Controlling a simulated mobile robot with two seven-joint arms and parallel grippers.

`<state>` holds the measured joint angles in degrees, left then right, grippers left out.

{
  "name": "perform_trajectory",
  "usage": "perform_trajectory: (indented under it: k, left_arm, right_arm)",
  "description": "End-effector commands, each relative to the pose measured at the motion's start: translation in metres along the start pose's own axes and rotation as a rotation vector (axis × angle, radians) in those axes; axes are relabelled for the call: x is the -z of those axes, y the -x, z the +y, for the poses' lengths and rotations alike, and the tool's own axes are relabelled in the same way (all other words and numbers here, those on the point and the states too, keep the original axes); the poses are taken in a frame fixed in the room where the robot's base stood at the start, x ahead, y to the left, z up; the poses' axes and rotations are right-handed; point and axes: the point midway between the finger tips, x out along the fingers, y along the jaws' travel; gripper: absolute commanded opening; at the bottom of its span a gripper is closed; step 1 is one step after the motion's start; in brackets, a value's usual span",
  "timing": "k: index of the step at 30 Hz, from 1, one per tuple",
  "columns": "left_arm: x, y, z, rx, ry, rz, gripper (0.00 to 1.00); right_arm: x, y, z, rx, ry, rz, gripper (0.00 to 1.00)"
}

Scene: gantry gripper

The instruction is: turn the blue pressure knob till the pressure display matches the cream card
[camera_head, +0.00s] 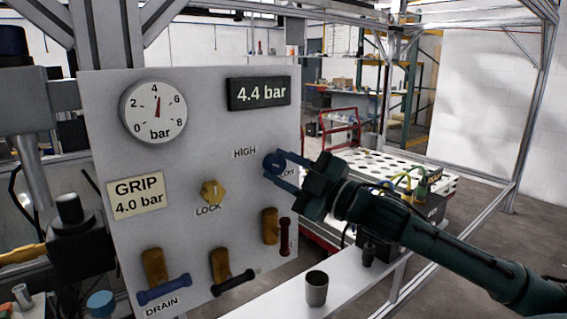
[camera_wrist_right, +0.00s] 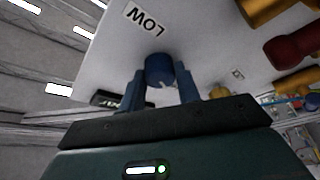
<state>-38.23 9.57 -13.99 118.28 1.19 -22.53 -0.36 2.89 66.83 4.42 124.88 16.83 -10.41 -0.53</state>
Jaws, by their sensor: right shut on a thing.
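The blue pressure knob (camera_head: 274,163) sits on the grey panel (camera_head: 205,125) between the HIGH and LOW labels. My right gripper (camera_head: 279,170) is shut on it, one finger on each side. In the right wrist view the knob (camera_wrist_right: 160,70) lies between the fingertips, near the LOW label. The dark pressure display (camera_head: 259,93) reads 4.4 bar. The cream card (camera_head: 137,195) reads GRIP 4.0 bar. The round dial gauge (camera_head: 154,111) has its red needle a little past 4. My left gripper is not clearly in view.
A yellow LOCK knob (camera_head: 211,193) is at the panel's middle. Below it are valves with blue, black and red handles, one labelled DRAIN (camera_head: 164,289). A grey cup (camera_head: 316,288) stands on the white ledge (camera_head: 350,275) below the panel.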

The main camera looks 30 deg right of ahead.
Motion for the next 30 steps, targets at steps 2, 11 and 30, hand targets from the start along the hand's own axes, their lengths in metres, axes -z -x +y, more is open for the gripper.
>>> perform_trajectory:
  k: [2, 11, 30]
  left_arm:
    - [0.0021, 0.0017, -0.0007, 0.003, 0.002, -0.004, 0.56]
    - [-0.0009, 0.0027, -0.0037, 0.013, 0.006, -0.022, 0.56]
    - [-0.0002, 0.0026, -0.0049, 0.017, 0.009, -0.022, 0.56]
  right_arm:
    - [0.0001, -0.0003, 0.0009, 0.021, 0.045, -0.003, 0.10]
    - [-0.0001, -0.0001, 0.0008, 0.062, 0.146, -0.001, 0.10]
    - [-0.0005, 0.0001, 0.0004, 0.069, 0.165, -0.002, 0.41]
